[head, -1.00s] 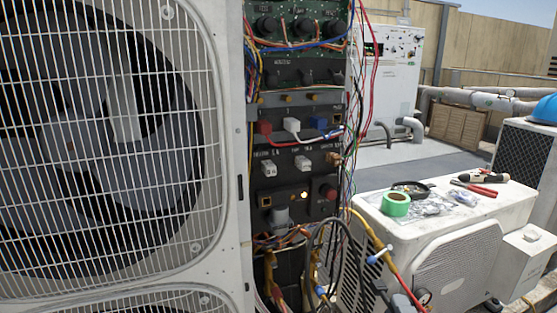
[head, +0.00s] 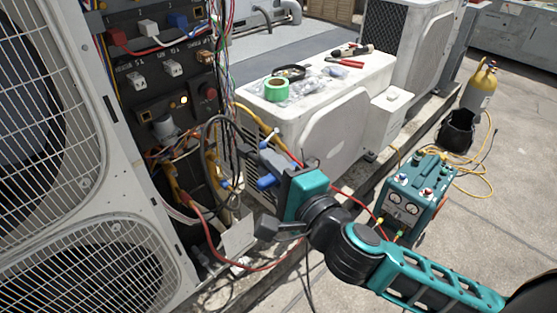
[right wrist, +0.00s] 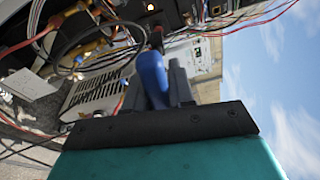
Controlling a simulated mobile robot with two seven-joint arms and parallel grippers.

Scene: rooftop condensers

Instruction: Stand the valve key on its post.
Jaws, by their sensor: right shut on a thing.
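Most of the tool is hidden in the head view. I cannot make out the post in either view. My left gripper is not in view.
Hoses and wires (head: 212,150) hang loose in the bay close to the gripper. A white unit (head: 345,95) bears green tape (head: 276,89) and tools. A teal gauge box (head: 415,200) stands on the ground at right, with a yellow cylinder (head: 480,85) behind. The large fan unit (head: 115,195) bounds the left.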

